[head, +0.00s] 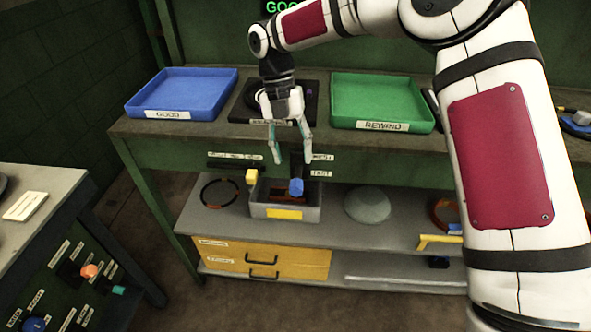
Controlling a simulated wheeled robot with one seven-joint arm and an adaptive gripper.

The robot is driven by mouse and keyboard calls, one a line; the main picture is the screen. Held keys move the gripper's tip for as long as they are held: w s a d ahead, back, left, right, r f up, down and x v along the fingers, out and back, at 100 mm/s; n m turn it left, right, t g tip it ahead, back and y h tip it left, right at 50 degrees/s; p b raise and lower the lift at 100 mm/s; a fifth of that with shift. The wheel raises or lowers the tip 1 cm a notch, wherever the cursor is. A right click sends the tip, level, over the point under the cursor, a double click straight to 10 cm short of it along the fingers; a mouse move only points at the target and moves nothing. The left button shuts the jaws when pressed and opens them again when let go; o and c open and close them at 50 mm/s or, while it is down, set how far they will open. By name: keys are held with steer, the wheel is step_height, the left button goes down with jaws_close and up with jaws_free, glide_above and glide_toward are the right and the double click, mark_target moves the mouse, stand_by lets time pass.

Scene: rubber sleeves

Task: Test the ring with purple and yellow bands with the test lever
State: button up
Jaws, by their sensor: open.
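My gripper (291,157) is open and empty. It points down in front of the bench's front edge, fingers apart, just above the lever with the blue knob (296,187). Labels reading TEST are beside that lever. A lever with a yellow knob (252,176) is to its left. Behind the gripper, on the bench top, is a black plate (310,105) with a dark round thing on it, partly hidden by my wrist. A small purple spot shows at its right. I cannot make out a yellow band there.
A blue GOOD tray (182,90) and a green REWIND tray (382,98) flank the plate. Green letters on a display (285,5) are partly cut off. Below are a grey bin (286,213), a dark ring (219,193) and a grey dome (367,205). My arm hides the right side.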

steer(key=shift+v, duration=2.05)
